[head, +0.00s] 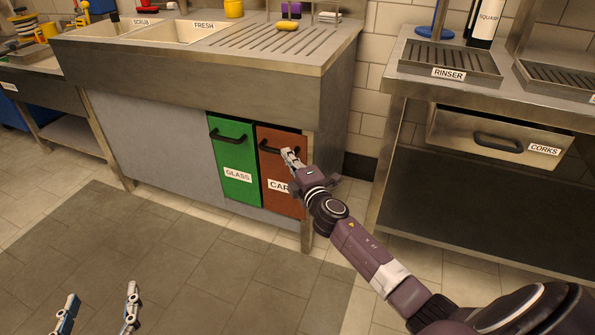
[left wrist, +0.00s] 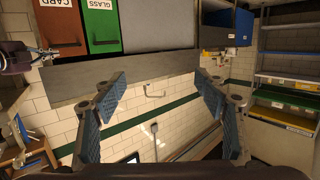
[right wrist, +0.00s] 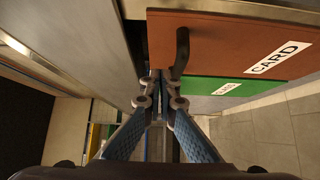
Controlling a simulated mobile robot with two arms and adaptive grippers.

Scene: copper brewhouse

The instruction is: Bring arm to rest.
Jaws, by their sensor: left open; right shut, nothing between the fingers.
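My right arm reaches in from the lower right in the head view. My right gripper (head: 290,158) is shut and empty, in front of the brown CARD front (head: 275,168) and close to its black handle. In the right wrist view its shut fingertips (right wrist: 160,82) are close beside that handle (right wrist: 182,52); I cannot tell whether they touch. My left gripper (head: 98,303) is open and empty, low at the left over the floor. The left wrist view also shows its fingers (left wrist: 160,82) spread apart with nothing between them.
The green GLASS front (head: 235,155) is left of the CARD front, under the sink counter (head: 190,75). A steel rinser table (head: 405,95) with a CORKS drawer (head: 500,140) stands at the right. The tiled floor (head: 190,255) in front is clear.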

